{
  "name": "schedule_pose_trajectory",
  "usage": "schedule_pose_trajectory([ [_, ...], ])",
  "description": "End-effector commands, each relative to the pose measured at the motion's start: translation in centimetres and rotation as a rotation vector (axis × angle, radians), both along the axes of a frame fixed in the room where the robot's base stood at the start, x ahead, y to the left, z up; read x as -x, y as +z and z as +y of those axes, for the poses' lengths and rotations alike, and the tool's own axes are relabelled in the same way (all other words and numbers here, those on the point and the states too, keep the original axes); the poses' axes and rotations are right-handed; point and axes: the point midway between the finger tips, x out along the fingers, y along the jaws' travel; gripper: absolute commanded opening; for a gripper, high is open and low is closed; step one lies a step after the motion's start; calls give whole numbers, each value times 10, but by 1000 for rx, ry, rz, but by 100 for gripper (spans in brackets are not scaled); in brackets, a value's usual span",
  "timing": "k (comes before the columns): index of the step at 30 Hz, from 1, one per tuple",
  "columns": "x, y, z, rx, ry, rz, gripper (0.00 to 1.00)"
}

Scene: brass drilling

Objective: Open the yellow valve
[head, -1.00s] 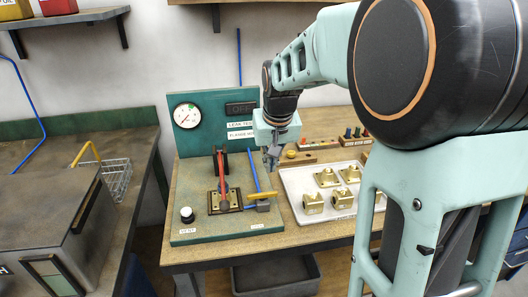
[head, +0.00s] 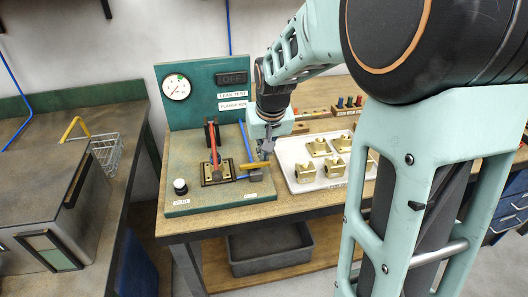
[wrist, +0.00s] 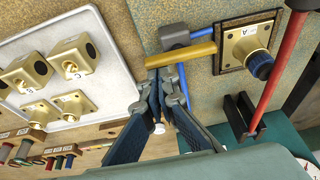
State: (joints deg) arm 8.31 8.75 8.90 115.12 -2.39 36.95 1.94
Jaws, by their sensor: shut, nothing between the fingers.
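The yellow valve handle (head: 254,165) is a short bar on a grey valve body at the right end of the green test board. It lies crosswise to the blue pipe, and it also shows in the wrist view (wrist: 182,54). My gripper (head: 266,152) is shut and empty, its fingers pointing down just beside the handle's right end. In the wrist view my fingertips (wrist: 164,76) are close to the handle's free end; I cannot tell whether they touch it. The grey valve body (wrist: 174,35) is partly hidden by the handle.
A red lever (head: 215,143) and brass fixture stand left of the valve. A white tray (head: 284,163) of brass parts lies to the right. A gauge panel (head: 200,112) rises behind, and a white-topped knob (head: 180,187) is at front left.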

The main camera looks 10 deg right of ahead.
Motion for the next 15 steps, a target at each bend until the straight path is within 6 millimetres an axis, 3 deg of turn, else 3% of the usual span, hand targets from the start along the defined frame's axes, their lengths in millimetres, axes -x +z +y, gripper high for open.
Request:
schedule_pose_trajectory([
  [15,2,0,-1,0,-77,0,0],
])
